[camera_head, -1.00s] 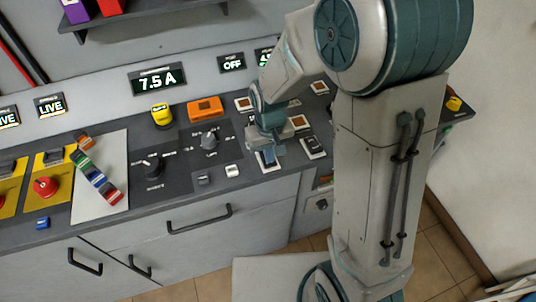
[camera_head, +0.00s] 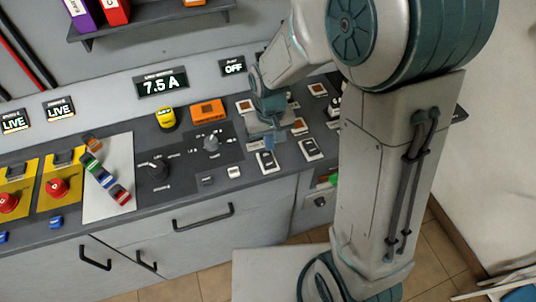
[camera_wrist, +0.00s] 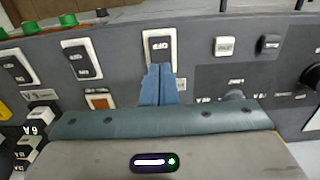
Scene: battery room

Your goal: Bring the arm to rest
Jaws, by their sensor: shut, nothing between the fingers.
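My arm reaches over the sloping control panel from the right. My gripper (camera_head: 268,142) is shut and empty, pointing down over the rocker switches. In the wrist view its blue fingers (camera_wrist: 160,75) are pressed together just in front of a white-framed black rocker switch (camera_wrist: 159,46) and overlap its lower edge. That rocker switch also shows in the head view (camera_head: 266,162), just below the fingertips. I cannot tell whether the fingers touch it.
A second rocker switch (camera_head: 311,149), a black knob (camera_head: 156,168), a yellow object (camera_head: 165,117) and an orange block (camera_head: 208,110) are close by. Red stop buttons (camera_head: 57,187) sit at left. A shelf (camera_head: 150,24) overhangs the panel. Displays read 7.5 A, OFF and LIVE.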

